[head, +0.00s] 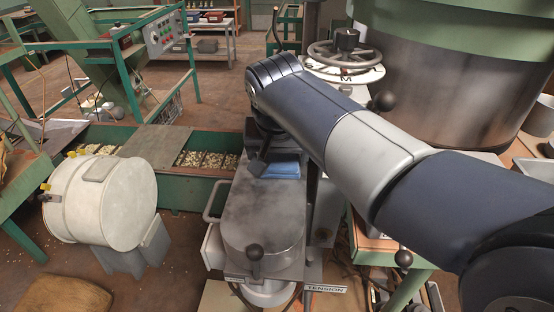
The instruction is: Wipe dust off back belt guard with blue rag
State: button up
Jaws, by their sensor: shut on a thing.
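A long grey metal belt guard (262,205) with a rounded near end lies below my arm in the head view, left of the "TENSION" label. Its top looks cloudy, with uneven pale and dark patches like dust. The blue rag (284,168) is at the guard's far end, low against its top; I cannot tell whether it presses on it. My gripper (266,158) is above the rag, shut on it, pointing down. My wrist and forearm hide the fingers partly and the area right of the far end. I cannot tell front guard from back guard here.
A handwheel (346,50) and a large drum (450,70) stand behind my arm. A cream drum (100,203) is at left, before a green trough (185,190) of nuts. Open floor lies at back left.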

jog(key=shift+w+d+p, duration=0.2)
jog(key=shift+w+p, duration=0.25)
jog(key=shift+w, duration=0.65)
jog(key=shift+w+d+p, duration=0.25)
jog(key=shift+w+p, duration=0.2)
jog(key=shift+w, duration=0.65)
jog(key=shift+w+d+p, duration=0.2)
jog(key=shift+w+p, duration=0.25)
jog(key=shift+w, duration=0.65)
jog(key=shift+w+d+f, duration=0.1)
jog(key=shift+w+d, duration=0.1)
jog(key=shift+w, duration=0.85)
jog(key=shift+w+d, duration=0.2)
jog(key=shift+w, duration=0.85)
jog(key=shift+r, duration=3.05)
